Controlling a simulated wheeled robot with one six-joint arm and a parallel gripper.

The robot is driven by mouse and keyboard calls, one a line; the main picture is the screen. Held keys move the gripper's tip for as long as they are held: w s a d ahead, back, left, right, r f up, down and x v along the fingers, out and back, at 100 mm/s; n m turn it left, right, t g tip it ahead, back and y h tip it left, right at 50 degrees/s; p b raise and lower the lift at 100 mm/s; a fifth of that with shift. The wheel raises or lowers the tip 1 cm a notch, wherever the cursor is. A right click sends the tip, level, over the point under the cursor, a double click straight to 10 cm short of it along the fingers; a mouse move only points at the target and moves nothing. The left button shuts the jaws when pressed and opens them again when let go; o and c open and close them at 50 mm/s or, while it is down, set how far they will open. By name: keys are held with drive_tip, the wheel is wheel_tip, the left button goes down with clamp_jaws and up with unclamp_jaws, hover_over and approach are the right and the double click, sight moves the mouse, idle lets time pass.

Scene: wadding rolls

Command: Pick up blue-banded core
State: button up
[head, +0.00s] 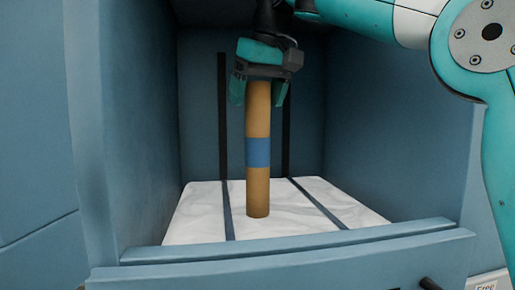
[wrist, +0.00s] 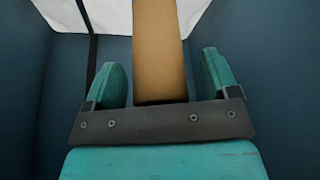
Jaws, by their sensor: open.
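The blue-banded core (head: 258,187) is a tall brown tube with a blue band around its middle. In the head view it stands upright on a white padded surface inside a blue bay. My gripper (head: 259,95) is above it, pointing down, with its teal fingers on either side of the core's top end. In the wrist view the core (wrist: 160,50) runs up between the two fingers of my gripper (wrist: 163,80). Gaps show between the core and both fingers, so the gripper is open. The blue band is not visible in the wrist view.
The white padded surface (head: 200,215) has two dark straps (head: 318,203) across it, continuing up the back wall. Blue walls (head: 390,130) close in on both sides and behind. A raised blue front rail (head: 290,252) crosses the bay's front.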

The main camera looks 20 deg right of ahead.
drive_tip(key=shift+w+f, duration=0.1)
drive_tip(key=shift+f, duration=0.5)
drive_tip(key=shift+r, duration=0.1)
drive_tip(key=c, duration=1.3)
